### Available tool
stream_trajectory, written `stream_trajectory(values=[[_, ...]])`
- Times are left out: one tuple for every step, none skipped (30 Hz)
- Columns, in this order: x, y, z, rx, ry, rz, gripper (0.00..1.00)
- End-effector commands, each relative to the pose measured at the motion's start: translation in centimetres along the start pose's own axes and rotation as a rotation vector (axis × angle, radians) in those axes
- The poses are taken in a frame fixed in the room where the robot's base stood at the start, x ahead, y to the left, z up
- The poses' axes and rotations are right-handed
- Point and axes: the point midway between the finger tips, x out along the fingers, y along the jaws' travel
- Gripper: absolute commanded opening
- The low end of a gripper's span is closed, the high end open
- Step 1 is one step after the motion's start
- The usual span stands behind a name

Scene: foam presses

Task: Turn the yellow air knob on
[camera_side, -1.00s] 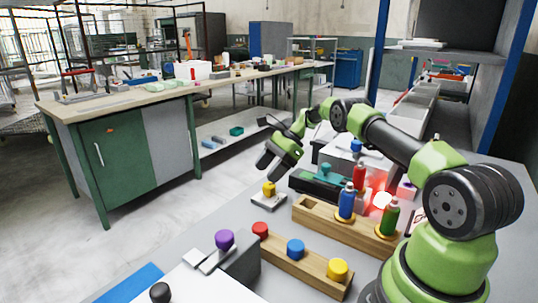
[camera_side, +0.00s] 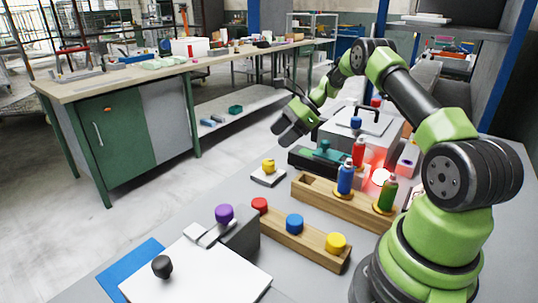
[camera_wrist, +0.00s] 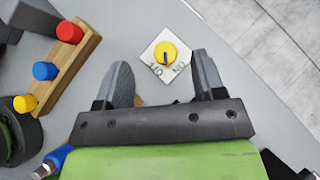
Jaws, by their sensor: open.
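The yellow air knob (camera_side: 268,166) sits on a small pale square plate (camera_side: 268,179) on the grey table. In the wrist view the knob (camera_wrist: 166,53) lies just beyond and between my open fingers, with a dark pointer line and black lettering on its plate (camera_wrist: 148,57). My gripper (camera_side: 290,133) is open and empty, raised above the table a little behind and right of the knob in the side view. It also shows in the wrist view (camera_wrist: 162,82), apart from the knob.
A wooden block (camera_side: 305,243) with red, blue and yellow knobs stands in front. A white panel with a black ball knob (camera_side: 162,267) and a purple knob (camera_side: 224,213) are near left. The table around the air knob is fairly clear.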

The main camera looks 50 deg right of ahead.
Motion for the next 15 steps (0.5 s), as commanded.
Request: stream_trajectory(values=[[-0.5,0.3,-0.8,0.042,0.002,-0.036,0.63],[-0.7,0.5,-1.3,0.064,0.006,-0.056,0.63],[-1.0,0.7,-1.9,0.090,0.011,-0.082,0.63],[-1.1,0.8,-2.2,0.108,0.016,-0.098,0.63],[-1.2,0.9,-2.6,0.123,0.019,-0.111,0.63],[-1.4,1.1,-2.9,0.139,0.024,-0.125,0.63],[-1.4,1.2,-3.1,0.148,0.027,-0.133,0.63],[-1.4,1.2,-3.2,0.154,0.030,-0.138,0.63],[-1.2,1.3,-3.3,0.159,0.031,-0.143,0.63],[-1.0,1.2,-3.4,0.161,0.031,-0.143,0.63],[-0.6,1.2,-3.4,0.160,0.032,-0.143,0.63],[-0.1,1.2,-3.4,0.160,0.032,-0.141,0.63],[0.4,1.1,-3.5,0.161,0.032,-0.141,0.63],[0.9,1.1,-3.5,0.160,0.032,-0.140,0.63],[1.7,1.0,-3.5,0.160,0.032,-0.139,0.63]])
